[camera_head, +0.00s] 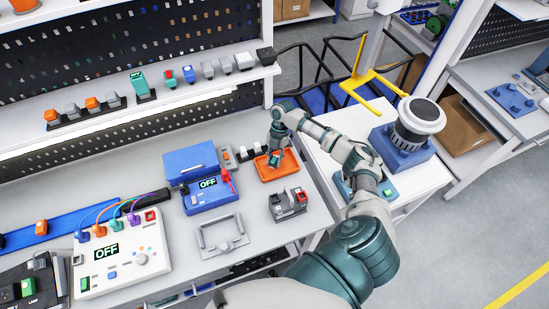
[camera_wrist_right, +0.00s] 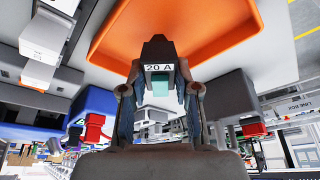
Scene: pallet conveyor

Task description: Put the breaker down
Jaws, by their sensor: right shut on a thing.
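My right gripper (camera_head: 275,158) is over the orange tray (camera_head: 291,168) on the bench. In the wrist view its two fingers (camera_wrist_right: 160,96) are shut on a dark grey breaker (camera_wrist_right: 158,50) with a white "20 A" label and a teal part. The orange tray (camera_wrist_right: 225,25) shows right behind the breaker there. I cannot tell whether the breaker touches the tray floor. In the head view the breaker is mostly hidden by the gripper. My left gripper is not in view.
A blue tester (camera_head: 208,190) reading OFF stands left of the tray. A small grey device with red and black parts (camera_head: 288,204) and a grey handled frame (camera_head: 221,238) are in front. A shelf (camera_head: 180,92) with several breakers runs behind. A white panel (camera_head: 120,255) sits front left.

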